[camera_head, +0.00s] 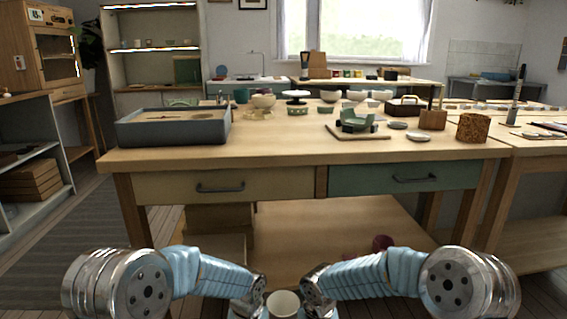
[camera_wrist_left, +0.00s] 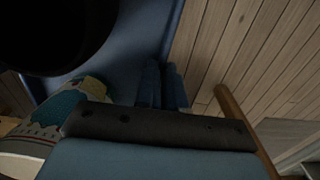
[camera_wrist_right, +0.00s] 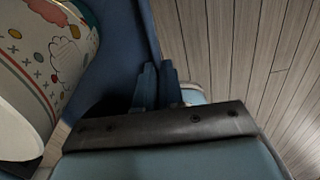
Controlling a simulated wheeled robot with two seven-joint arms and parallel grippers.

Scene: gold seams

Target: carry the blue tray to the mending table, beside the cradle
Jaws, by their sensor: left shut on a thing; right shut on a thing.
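The blue tray (camera_head: 236,314) is low at the bottom of the head view, mostly cut off, with a white cup (camera_head: 283,304) in it. My left gripper (camera_wrist_left: 163,85) is shut on one side of the tray, whose blue surface shows in the left wrist view (camera_wrist_left: 140,40). My right gripper (camera_wrist_right: 157,85) is shut on the other side, and the tray also shows there (camera_wrist_right: 118,45). Patterned ware (camera_wrist_right: 62,55) stands in the tray. The mending table (camera_head: 290,154) is ahead. A green piece, possibly in the cradle (camera_head: 356,120), sits on a board on it.
A grey sand box (camera_head: 130,131) stands at the table's left. Bowls, a cork pot (camera_head: 473,128), a wooden block (camera_head: 433,119) and small dishes (camera_head: 418,137) stand along the back and right. The front left-middle of the tabletop is clear. Shelves (camera_head: 35,170) flank the left.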

